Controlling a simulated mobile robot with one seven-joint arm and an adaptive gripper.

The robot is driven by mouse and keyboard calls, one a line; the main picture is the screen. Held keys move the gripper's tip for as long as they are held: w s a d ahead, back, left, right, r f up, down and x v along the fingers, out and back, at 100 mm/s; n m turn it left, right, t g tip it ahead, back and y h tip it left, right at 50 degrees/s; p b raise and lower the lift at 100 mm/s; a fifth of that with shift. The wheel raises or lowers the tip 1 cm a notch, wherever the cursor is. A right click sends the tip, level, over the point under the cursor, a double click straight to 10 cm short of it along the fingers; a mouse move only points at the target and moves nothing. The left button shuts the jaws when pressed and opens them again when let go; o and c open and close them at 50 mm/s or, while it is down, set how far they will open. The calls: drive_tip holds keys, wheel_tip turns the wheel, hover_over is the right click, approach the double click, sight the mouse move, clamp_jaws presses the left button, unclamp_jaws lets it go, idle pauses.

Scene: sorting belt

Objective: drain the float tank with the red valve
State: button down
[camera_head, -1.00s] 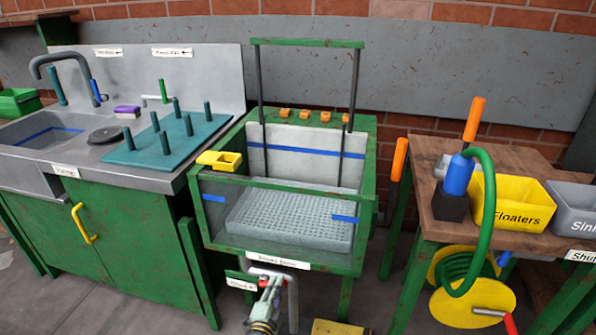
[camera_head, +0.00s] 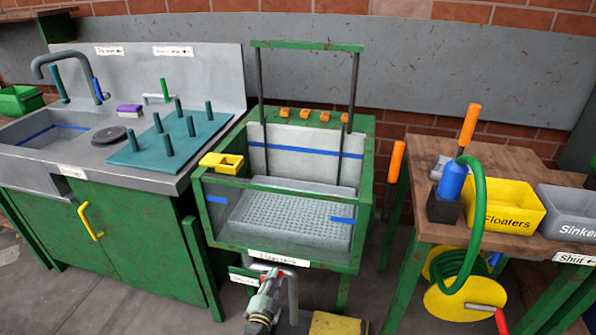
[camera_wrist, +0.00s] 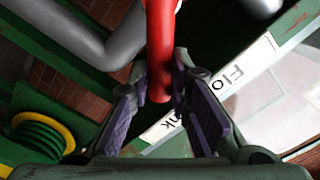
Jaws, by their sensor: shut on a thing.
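The float tank (camera_head: 310,256) is a green-framed box with grey inner walls, blue marks and a perforated grey tray inside. A label is on its front edge; part of it reads "Flo" in the wrist view (camera_wrist: 228,85). Below the tank front is a grey pipe (camera_head: 291,290) with the red valve handle (camera_wrist: 162,35). My gripper (camera_wrist: 160,78) is shut on the red handle, its purple pads on either side of it. In the head view my gripper (camera_head: 266,298) is low in front of the tank and hides most of the valve. The water level cannot be told.
A sink counter with a teal peg board (camera_head: 168,146) stands left. A wooden table with a yellow Floaters bin (camera_head: 508,205) and a grey bin (camera_head: 570,212) stands right. A green hose reel (camera_head: 462,285) hangs beneath it. A yellow block (camera_head: 338,325) is low near my arm.

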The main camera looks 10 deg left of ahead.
drive_tip(key=shift+a+r+n+p, duration=0.3)
drive_tip(key=shift+a+n, duration=0.1)
drive_tip(key=shift+n, duration=0.4)
drive_tip(key=shift+a+r+n, duration=0.25)
drive_tip(key=shift+a+n, duration=0.1)
drive_tip(key=shift+n, duration=0.35)
drive_tip(key=shift+a+r+n, duration=0.2)
drive_tip(key=shift+a+n, duration=0.1)
drive_tip(key=shift+n, duration=0.4)
drive_tip(key=shift+a+r+n, duration=0.2)
drive_tip(key=shift+a+n, duration=0.4)
drive_tip(key=shift+n, duration=0.6)
drive_tip(key=shift+a+n, duration=0.15)
drive_tip(key=shift+n, duration=0.15)
drive_tip(key=shift+a+r+n, duration=0.1)
drive_tip(key=shift+a+n, duration=0.6)
drive_tip(key=shift+n, duration=0.7)
drive_tip(key=c, duration=1.2)
unclamp_jaws()
drive_tip(key=shift+w+d, duration=0.1)
